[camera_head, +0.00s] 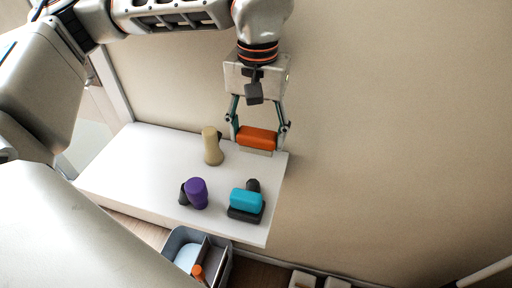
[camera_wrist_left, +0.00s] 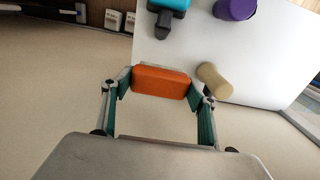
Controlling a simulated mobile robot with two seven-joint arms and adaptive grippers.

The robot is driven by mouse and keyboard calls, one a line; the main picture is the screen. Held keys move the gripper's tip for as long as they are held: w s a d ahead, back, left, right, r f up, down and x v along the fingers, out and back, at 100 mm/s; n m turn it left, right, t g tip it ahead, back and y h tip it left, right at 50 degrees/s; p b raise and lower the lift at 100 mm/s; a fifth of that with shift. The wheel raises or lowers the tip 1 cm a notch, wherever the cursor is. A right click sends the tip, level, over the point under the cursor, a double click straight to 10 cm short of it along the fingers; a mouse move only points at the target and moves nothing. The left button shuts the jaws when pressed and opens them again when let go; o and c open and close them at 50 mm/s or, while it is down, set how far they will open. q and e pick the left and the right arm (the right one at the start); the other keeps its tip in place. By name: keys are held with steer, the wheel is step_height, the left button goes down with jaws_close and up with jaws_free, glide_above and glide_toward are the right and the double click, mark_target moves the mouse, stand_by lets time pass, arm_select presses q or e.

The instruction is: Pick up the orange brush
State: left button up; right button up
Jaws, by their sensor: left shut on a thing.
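The orange brush (camera_head: 257,138) has an orange block-shaped back with a pale strip under it. It is at the far right corner of the white shelf top (camera_head: 140,165). My left gripper (camera_head: 258,136) comes down from above with one finger at each end of the brush and is shut on it. In the left wrist view the orange brush (camera_wrist_left: 161,84) lies between the two fingertips. I cannot tell whether the brush still touches the shelf top. My right gripper is not in view.
A beige object (camera_head: 211,147) stands just left of the brush. A purple object (camera_head: 196,193) and a turquoise and black object (camera_head: 246,201) are nearer the front edge. A grey divided bin (camera_head: 224,262) is below the shelf. The wall is close behind.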

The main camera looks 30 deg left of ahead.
mark_target(257, 133)
arm_select(q)
step_height(257, 133, up, 13)
steer(key=p, duration=0.2)
steer(key=shift+r, duration=0.2)
steer(key=o, duration=0.6)
steer(key=c, duration=0.5)
steer(key=shift+o, duration=0.2)
